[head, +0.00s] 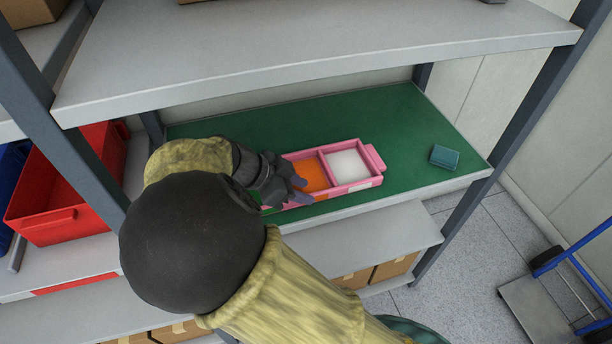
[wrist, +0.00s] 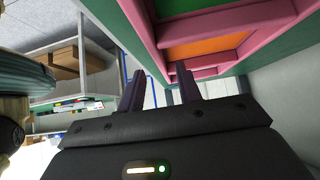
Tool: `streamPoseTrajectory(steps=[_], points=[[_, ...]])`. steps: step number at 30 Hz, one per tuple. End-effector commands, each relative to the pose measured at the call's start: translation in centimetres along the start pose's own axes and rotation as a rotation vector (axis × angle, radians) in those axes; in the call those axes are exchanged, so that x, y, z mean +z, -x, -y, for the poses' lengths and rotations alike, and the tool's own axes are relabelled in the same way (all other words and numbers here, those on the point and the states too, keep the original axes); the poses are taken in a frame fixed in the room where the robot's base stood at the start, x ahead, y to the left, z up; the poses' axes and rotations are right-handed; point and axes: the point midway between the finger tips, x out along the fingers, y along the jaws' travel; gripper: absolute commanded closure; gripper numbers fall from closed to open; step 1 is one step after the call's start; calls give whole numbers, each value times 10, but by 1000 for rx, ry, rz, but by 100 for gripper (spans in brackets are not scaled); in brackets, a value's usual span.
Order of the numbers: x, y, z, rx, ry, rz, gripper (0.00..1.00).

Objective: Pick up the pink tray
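The pink tray (head: 374,158) lies on the green-topped shelf (head: 400,113). It has compartments with white and orange contents, and green shows at its left end, which my arm partly hides. In the wrist view the tray (wrist: 225,22) fills the upper right, with its pink rim and dividers close to my fingers. My gripper (head: 299,189) is at the tray's front left side in the head view. In the wrist view my gripper (wrist: 160,86) has its two dark fingers apart, with nothing seen between them. Whether a finger touches the rim I cannot tell.
A teal block (head: 444,157) lies on the shelf right of the tray. A grey shelf (head: 300,50) hangs above, and a grey upright (head: 545,85) stands at the right. A red bin (head: 75,190) is at the left. The green surface behind the tray is clear.

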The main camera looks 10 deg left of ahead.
Motion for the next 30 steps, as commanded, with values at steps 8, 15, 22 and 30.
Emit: streamPoseTrajectory(steps=[8, 15, 22, 30], points=[[-1, -33, 0, 3, -1, 0, 65], [-1, -33, 0, 1, 0, 0, 65], [-1, -33, 0, 1, 0, 0, 65], [-1, -33, 0, 2, 0, 0, 100]])
